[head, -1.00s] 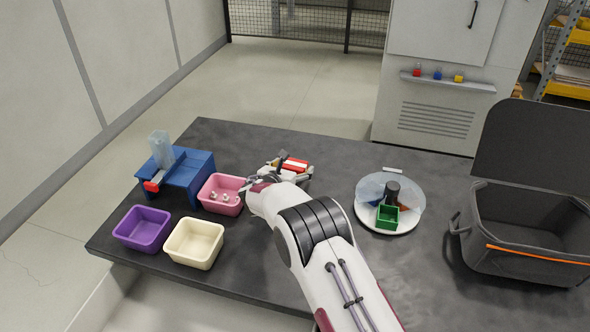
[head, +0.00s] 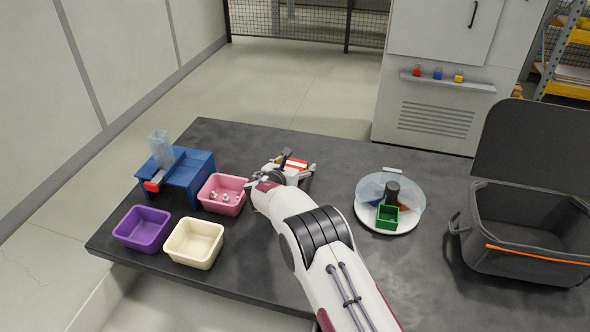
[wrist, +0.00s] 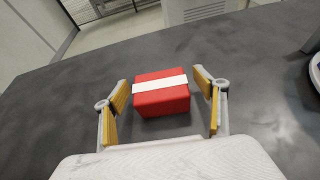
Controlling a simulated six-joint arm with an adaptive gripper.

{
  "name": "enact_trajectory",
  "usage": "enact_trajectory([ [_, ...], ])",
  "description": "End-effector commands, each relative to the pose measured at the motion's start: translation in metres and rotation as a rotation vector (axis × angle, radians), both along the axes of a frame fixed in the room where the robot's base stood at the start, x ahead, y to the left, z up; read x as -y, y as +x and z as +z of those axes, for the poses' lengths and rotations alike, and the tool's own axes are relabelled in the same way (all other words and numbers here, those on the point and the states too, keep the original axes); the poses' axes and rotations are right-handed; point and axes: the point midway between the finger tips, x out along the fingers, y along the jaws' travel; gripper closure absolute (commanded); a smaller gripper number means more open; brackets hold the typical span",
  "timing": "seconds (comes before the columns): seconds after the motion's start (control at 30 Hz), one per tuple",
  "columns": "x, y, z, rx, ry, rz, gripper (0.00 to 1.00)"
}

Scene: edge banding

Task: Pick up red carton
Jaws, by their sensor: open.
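The red carton (wrist: 161,99) with a white band across its top sits on the dark table in the wrist view. My gripper (wrist: 161,100) is open, with one yellow-padded finger on each side of the carton. A gap shows between each finger and the carton. In the head view the red carton (head: 293,164) shows just beyond my gripper (head: 290,169), partly hidden by it.
A pink bin (head: 223,209) with small white pieces stands close to the left of my gripper. A blue stand (head: 197,165), a purple bin (head: 142,242) and a cream bin (head: 194,258) are further left. A round clear-lidded tray (head: 372,219) and a black crate (head: 500,272) are to the right.

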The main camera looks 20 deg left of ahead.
Motion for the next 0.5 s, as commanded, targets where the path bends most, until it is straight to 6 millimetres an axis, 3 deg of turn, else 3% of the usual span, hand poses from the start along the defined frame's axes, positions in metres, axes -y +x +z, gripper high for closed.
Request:
enact_trajectory([
  [0.07, 0.0000, -0.0001, 0.0001, 0.000, 0.000, 0.000, 0.28],
  [0.23, 0.0000, -0.0001, 0.0001, 0.000, 0.000, 0.000, 0.71],
  [0.5, 0.0000, 0.0001, 0.0005, 0.001, 0.000, 0.000, 0.71],
])
